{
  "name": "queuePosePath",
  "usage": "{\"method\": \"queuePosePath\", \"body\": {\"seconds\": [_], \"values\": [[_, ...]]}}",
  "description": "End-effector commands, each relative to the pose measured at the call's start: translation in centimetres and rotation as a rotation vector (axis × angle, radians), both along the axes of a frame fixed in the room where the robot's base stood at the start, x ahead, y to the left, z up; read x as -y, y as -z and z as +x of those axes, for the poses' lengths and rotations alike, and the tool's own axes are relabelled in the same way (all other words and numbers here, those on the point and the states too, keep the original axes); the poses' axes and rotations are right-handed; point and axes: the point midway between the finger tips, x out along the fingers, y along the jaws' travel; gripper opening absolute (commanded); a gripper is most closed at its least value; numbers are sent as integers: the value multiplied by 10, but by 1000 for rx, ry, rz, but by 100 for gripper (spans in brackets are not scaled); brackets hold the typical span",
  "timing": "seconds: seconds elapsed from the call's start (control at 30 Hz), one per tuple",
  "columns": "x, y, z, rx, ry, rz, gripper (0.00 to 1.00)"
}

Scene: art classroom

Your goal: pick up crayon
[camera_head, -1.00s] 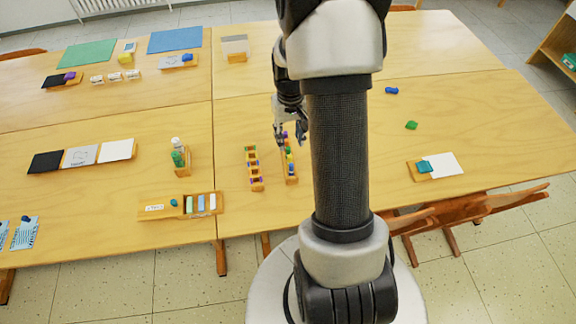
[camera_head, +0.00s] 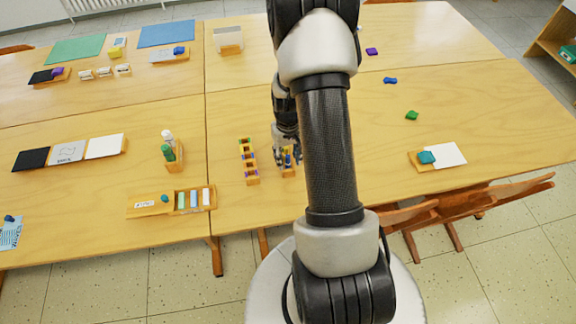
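Two narrow wooden racks stand on the table left of my arm. The left rack (camera_head: 250,175) shows clearly, with small coloured pieces in a row. The right rack (camera_head: 288,173) is mostly hidden behind my gripper; small upright coloured sticks that look like crayons showed in it earlier. My gripper (camera_head: 287,158) points down at the right rack, with its fingers overlapping the rack in the picture. The fingers are too small and too overlapped to tell whether they touch or hold a crayon.
A wooden box (camera_head: 150,204) with pastel sticks and a holder (camera_head: 173,157) with green and white bottles stand to the left. Blue (camera_head: 390,80), green (camera_head: 411,115) and purple (camera_head: 371,51) pieces lie to the right. A tray (camera_head: 421,163) with paper lies at the right edge.

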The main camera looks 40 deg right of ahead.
Motion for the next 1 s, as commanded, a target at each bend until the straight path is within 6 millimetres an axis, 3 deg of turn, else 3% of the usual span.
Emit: {"method": "queuePosePath", "body": {"seconds": [0.23, 0.8, 1.0], "values": [[0, 4, 1, 2, 0, -1, 37], [0, 4, 1, 1, 0, 0, 0], [0, 3, 1, 1, 0, 0, 0]]}}
